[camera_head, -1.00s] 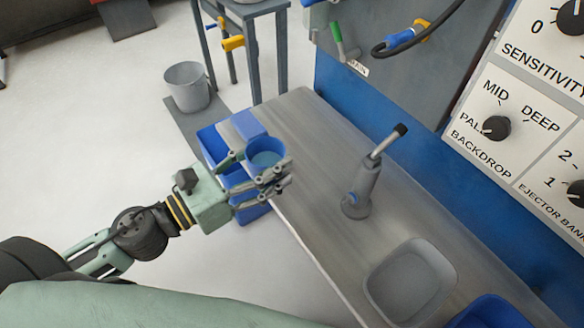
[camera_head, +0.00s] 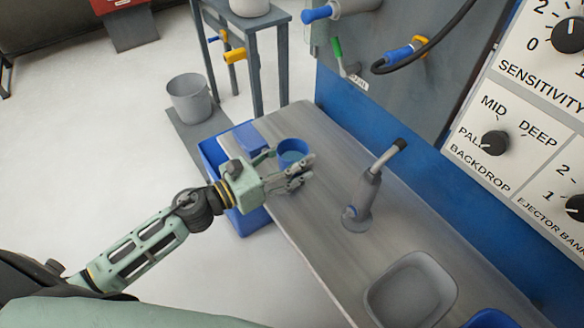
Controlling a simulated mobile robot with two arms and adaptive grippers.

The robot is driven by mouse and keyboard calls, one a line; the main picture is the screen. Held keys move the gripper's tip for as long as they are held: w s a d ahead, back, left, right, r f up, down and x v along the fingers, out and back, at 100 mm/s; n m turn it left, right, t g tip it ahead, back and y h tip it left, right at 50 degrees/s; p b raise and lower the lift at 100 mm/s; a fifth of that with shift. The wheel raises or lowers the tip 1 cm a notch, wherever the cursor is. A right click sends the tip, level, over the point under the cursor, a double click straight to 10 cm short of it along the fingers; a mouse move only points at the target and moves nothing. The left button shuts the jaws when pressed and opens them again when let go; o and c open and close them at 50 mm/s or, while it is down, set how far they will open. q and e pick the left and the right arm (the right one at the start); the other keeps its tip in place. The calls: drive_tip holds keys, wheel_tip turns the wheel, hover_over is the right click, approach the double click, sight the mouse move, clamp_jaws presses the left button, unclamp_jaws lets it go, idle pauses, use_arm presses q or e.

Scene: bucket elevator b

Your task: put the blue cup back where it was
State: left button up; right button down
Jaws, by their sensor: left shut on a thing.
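The blue cup (camera_head: 292,148) is upright, with a lighter blue inside, over the far left part of the grey bench (camera_head: 330,185). My left gripper (camera_head: 284,168) is shut on the cup, its fingers reaching around the cup's side from the left. The gripper hides part of the cup's lower side, and I cannot tell whether the cup touches the bench top. My right gripper is not in view.
A grey lever post (camera_head: 362,203) stands mid-bench. A grey tray (camera_head: 408,290) and a blue container (camera_head: 490,319) lie nearer. A blue bin (camera_head: 213,155) is beside the bench's left edge. A control panel rises at right.

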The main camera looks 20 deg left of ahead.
use_arm(q)
wheel_tip(320, 180, down, 4)
drive_tip(key=shift+r, duration=0.1)
drive_tip(key=shift+b, duration=0.3)
drive_tip(key=shift+f, duration=0.2)
drive_tip(key=o, duration=1.3)
drive_tip(key=shift+r, duration=0.1)
drive_tip(key=shift+c, duration=0.2)
drive_tip(key=shift+r, duration=0.1)
